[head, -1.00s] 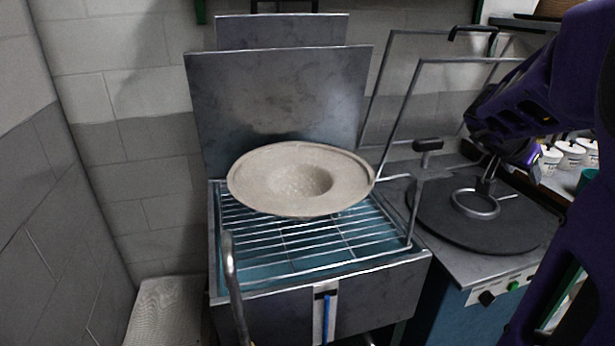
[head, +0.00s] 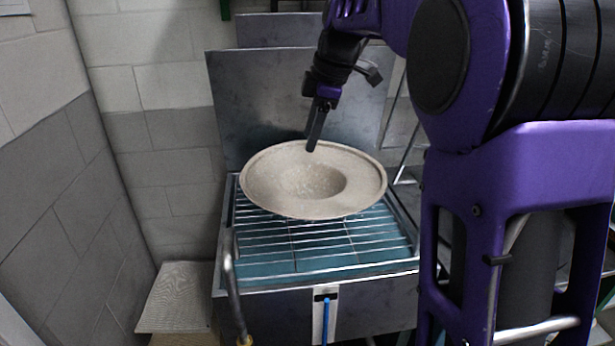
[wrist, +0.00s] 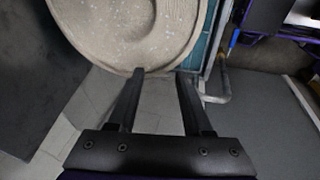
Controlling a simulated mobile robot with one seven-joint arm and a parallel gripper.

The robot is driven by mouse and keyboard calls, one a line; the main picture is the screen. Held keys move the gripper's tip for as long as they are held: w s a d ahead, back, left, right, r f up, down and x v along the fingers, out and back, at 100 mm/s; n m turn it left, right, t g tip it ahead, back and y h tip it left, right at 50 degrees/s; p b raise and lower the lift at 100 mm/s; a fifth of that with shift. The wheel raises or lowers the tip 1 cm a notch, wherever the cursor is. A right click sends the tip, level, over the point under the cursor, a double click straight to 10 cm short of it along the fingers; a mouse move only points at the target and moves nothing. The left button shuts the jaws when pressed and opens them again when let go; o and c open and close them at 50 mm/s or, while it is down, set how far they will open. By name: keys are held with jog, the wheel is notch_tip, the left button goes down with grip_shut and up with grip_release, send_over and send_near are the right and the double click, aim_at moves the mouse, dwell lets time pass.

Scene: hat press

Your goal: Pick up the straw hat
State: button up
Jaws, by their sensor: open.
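The straw hat (head: 268,189) is pale beige and lies crown-down, its hollow facing up, on the wire rack of a metal basin. It is slightly tilted, with its wide brim raised above the bars. In the head view my gripper (head: 314,140) hangs over the far part of the brim, pointing down. In the wrist view the hat (wrist: 110,28) fills the top, cut off by the frame. My gripper (wrist: 157,85) is open there, its two fingers apart with nothing between them but the brim's edge near the tips. I cannot tell whether they touch the brim.
The wire rack (head: 290,258) covers a basin of blue water. A metal lid (head: 230,95) stands upright behind the hat. A bent metal pipe (head: 231,285) rises at the front left. A low pale slab (head: 178,297) lies at the left. My arm covers the right side.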

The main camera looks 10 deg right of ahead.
jog(key=s+d+n+g+h, duration=0.1)
jog(key=s+d+g+h, duration=0.1)
jog(key=s+d+g, duration=0.15)
jog(key=b, duration=0.3)
send_over(333, 217)
jog(key=shift+t, duration=0.25)
jog(key=f, duration=1.1)
jog(key=shift+s+a+f, duration=0.1)
jog(key=shift+a+f, duration=0.25)
jog(key=shift+f, duration=0.05)
jog(key=shift+d+f+b, duration=0.15)
jog(key=shift+f+b, duration=0.2)
jog(key=shift+f, duration=1)
jog(key=shift+d+f+b, duration=0.15)
jog(key=shift+f+b, duration=0.2)
jog(key=shift+f, duration=1)
jog(key=shift+c, duration=0.2)
grip_shut()
jog(key=shift+r, duration=0.1)
